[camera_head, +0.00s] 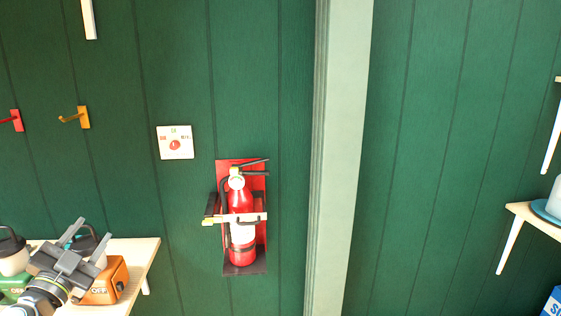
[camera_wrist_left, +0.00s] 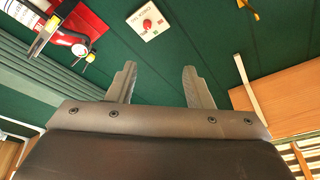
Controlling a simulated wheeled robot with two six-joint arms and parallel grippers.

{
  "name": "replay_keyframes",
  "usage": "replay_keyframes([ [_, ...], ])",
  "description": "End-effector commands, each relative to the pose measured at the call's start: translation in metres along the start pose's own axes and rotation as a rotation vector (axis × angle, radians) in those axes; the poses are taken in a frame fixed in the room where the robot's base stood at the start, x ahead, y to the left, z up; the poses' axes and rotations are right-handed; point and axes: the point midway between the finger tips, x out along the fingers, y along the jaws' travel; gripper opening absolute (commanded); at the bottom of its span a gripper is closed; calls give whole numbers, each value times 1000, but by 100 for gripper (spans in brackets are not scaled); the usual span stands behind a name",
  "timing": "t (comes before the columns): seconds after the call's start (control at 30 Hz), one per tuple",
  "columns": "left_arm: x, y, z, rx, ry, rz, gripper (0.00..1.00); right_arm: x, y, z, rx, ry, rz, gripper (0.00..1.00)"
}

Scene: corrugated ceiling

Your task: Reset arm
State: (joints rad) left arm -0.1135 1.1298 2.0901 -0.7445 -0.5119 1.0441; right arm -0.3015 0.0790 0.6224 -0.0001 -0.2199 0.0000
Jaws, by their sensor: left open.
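My left gripper (camera_head: 88,238) is at the lower left of the head view, in front of the left shelf and the lantern-like items on it. Its two grey fingers are apart with nothing between them. In the left wrist view the fingers (camera_wrist_left: 158,86) also stand apart and empty, with the green wall behind them. My right gripper is not in either view.
A wooden shelf (camera_head: 146,256) at lower left holds an orange item (camera_head: 112,282) marked OFF and a green one (camera_head: 14,290). A red fire extinguisher (camera_head: 241,204) and a white panel with a red button (camera_head: 175,143) are on the green wall. Another shelf (camera_head: 530,216) is at right.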

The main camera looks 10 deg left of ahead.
Motion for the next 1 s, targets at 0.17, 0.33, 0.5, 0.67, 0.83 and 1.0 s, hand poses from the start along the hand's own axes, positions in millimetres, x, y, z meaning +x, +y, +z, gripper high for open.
replay_keyframes([
  [0.17, -21, 15, 25, -55, -107, -45, 46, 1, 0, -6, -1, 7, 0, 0],
  [0.33, -52, 35, 56, -115, -262, -86, 46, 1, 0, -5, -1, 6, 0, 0],
  [0.5, -110, 74, 98, -193, -528, -102, 46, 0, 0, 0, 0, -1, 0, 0],
  [0.67, -190, 131, 128, -275, -860, -32, 46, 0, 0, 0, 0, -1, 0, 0],
  [0.83, -270, 188, 129, -350, -1146, 125, 46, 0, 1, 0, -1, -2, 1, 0],
  [1.0, -326, 230, 111, -413, -1321, 294, 46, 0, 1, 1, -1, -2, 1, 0],
])
